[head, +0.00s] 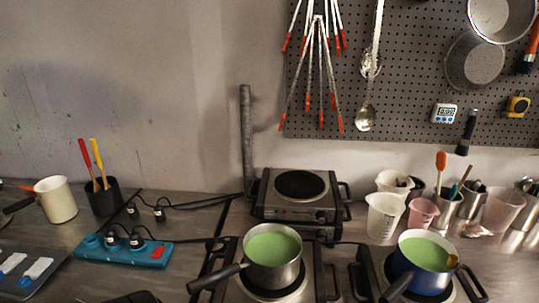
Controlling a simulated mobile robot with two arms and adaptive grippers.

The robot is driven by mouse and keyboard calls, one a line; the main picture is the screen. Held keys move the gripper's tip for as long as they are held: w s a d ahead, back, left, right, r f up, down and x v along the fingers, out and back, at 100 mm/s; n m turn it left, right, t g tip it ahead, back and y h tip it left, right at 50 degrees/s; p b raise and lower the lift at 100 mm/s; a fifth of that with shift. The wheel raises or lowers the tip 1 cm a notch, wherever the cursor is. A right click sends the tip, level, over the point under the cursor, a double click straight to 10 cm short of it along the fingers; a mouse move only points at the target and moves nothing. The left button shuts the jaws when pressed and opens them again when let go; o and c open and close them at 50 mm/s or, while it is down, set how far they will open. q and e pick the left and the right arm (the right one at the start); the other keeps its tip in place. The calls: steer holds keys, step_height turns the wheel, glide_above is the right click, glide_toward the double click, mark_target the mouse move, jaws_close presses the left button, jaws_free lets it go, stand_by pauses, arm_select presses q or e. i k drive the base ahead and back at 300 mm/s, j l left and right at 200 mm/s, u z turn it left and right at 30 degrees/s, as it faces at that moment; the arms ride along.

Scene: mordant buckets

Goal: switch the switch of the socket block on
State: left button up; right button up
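The teal socket block (120,250) lies on the worktop at the lower left. Its red switch (157,252) sits at the block's right end; whether it is on or off is too small to tell. Two black plugs stand in the block's sockets, with dark cables running off to the right. Neither of my grippers can be made out in the head view.
A steel pot (272,258) of green liquid stands on a hotplate right of the block, its handle pointing towards the block. A blue pot (424,264) stands farther right. A black cup (104,198) and cream mug (56,200) stand behind. A tray (30,262) lies left.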

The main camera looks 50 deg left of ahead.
mark_target(157, 252)
steer(key=u, duration=2.75)
steer(key=i+j+u, duration=0.15)
steer(key=i+j, duration=0.15)
steer(key=i+l+u, duration=0.2)
steer(key=i, duration=0.2)
